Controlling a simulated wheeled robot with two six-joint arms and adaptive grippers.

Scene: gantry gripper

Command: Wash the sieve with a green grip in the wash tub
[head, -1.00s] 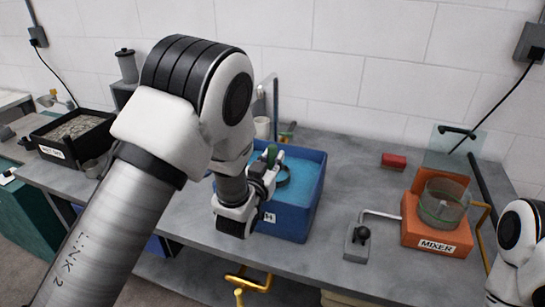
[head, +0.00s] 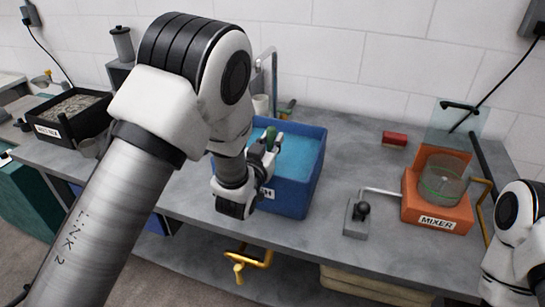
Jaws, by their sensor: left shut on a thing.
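The blue wash tub (head: 306,184) stands on the grey bench, with light blue water inside. My left gripper (head: 266,146) is at the tub's left side, over its near left part, shut on the green grip (head: 271,135) of the sieve. The sieve's ring is not visible now; it may be under the water or behind my gripper. My left arm covers the tub's left side and part of its label. Of my right arm only white and black links show at the right edge; its gripper is out of view.
An orange mixer (head: 437,206) with a glass bowl stands at right, with a lever box (head: 357,217) beside it. A red block (head: 395,139) lies behind. A black tray of grey material (head: 75,112) is at far left.

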